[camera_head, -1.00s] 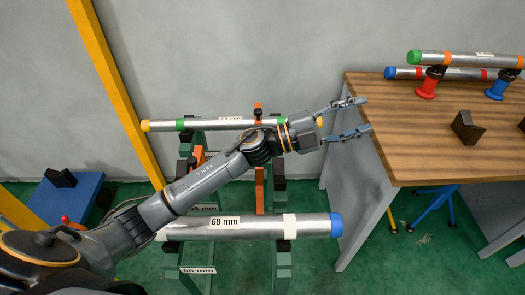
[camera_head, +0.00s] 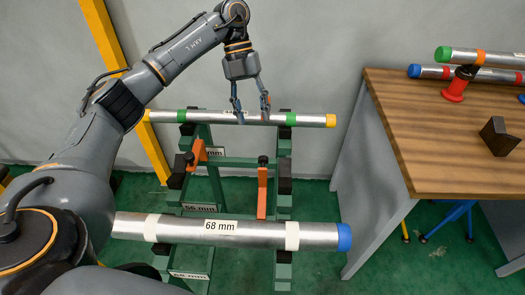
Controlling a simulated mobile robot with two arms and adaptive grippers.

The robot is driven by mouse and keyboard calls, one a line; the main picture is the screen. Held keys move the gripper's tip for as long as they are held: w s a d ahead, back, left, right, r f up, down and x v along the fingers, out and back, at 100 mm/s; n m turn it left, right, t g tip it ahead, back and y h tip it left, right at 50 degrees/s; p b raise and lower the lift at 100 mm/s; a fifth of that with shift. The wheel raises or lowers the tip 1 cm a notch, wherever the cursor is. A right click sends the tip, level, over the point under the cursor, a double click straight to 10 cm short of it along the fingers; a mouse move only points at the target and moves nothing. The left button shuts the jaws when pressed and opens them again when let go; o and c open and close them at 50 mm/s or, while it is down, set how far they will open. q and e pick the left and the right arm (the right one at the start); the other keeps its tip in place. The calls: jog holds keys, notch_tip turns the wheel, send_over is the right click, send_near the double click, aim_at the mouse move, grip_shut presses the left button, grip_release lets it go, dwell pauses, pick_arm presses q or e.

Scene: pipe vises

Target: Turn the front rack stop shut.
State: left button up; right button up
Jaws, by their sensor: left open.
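The green rack (camera_head: 284,225) stands at the middle, with an orange stop (camera_head: 262,193) on its right rail and another orange stop (camera_head: 197,153) on its left rail. The right one points along its rail, the left one slants. I cannot tell which is the front stop. A silver 68 mm pipe (camera_head: 270,233) with a blue end lies across the near part. A thinner pipe (camera_head: 215,117) with green bands and yellow ends lies across the far part. My left gripper (camera_head: 252,118) is open, pointing down with its fingertips at the thinner pipe. My right gripper is out of view.
A wooden table (camera_head: 410,120) stands at the right, holding pipes (camera_head: 485,57), a red stand (camera_head: 456,88) and a dark block (camera_head: 499,136). A yellow post (camera_head: 150,140) rises at the left. The wall is close behind the rack.

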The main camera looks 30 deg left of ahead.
aim_at(262, 156)
pick_arm(q)
jog(key=p+x, duration=0.1)
jog(key=x, duration=1)
jog(key=shift+f, duration=0.15)
grip_shut()
